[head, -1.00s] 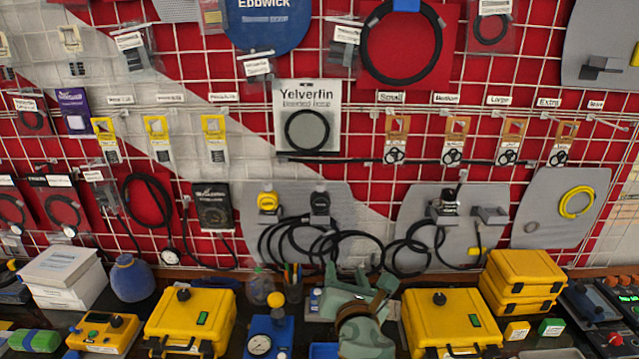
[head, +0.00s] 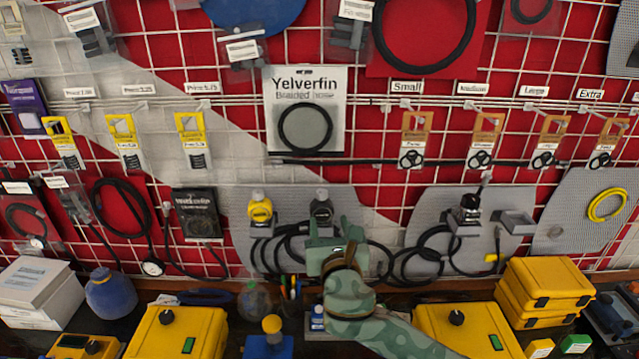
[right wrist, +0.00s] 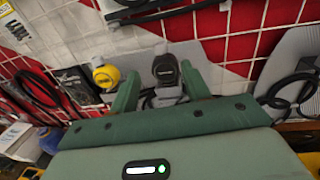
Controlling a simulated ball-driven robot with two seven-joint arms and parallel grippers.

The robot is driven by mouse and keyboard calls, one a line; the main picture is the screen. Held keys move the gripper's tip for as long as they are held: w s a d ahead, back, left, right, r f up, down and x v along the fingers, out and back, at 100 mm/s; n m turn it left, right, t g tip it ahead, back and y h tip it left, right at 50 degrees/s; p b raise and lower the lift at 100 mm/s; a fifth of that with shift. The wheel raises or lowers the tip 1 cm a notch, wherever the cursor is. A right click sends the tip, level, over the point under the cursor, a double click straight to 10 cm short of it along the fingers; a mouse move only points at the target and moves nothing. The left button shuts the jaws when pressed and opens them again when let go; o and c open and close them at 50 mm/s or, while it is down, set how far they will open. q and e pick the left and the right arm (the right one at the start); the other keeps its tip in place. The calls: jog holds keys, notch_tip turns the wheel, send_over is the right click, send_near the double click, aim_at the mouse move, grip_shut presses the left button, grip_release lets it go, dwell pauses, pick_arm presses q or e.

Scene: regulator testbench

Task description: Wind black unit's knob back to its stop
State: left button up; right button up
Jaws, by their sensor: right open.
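The black unit (head: 321,210) hangs on the grey panel on the wall grid, beside a yellow unit of like shape (head: 260,210). My green right gripper (head: 335,232) is in front of and just below the black unit, pointing at the wall. In the right wrist view the black unit (right wrist: 167,72) shows between the two open fingers (right wrist: 160,85), nearer the right one, and I see no contact. The yellow unit (right wrist: 104,74) lies left of the left finger. My left gripper is out of view.
Black hoses (head: 282,250) loop below the units. Another black-topped fitting (head: 469,208) sits on the panel to the right. Yellow cases (head: 545,282), a blue bottle (head: 110,293) and a pen holder (head: 291,300) crowd the bench below.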

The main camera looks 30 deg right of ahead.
aim_at(323, 195)
jog(key=x, duration=1.3)
jog(key=shift+r, duration=0.1)
jog(key=shift+x, duration=0.95)
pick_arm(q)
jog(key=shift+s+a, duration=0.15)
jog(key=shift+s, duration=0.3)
pick_arm(e)
jog(key=shift+s, duration=0.1)
jog(key=c, duration=1)
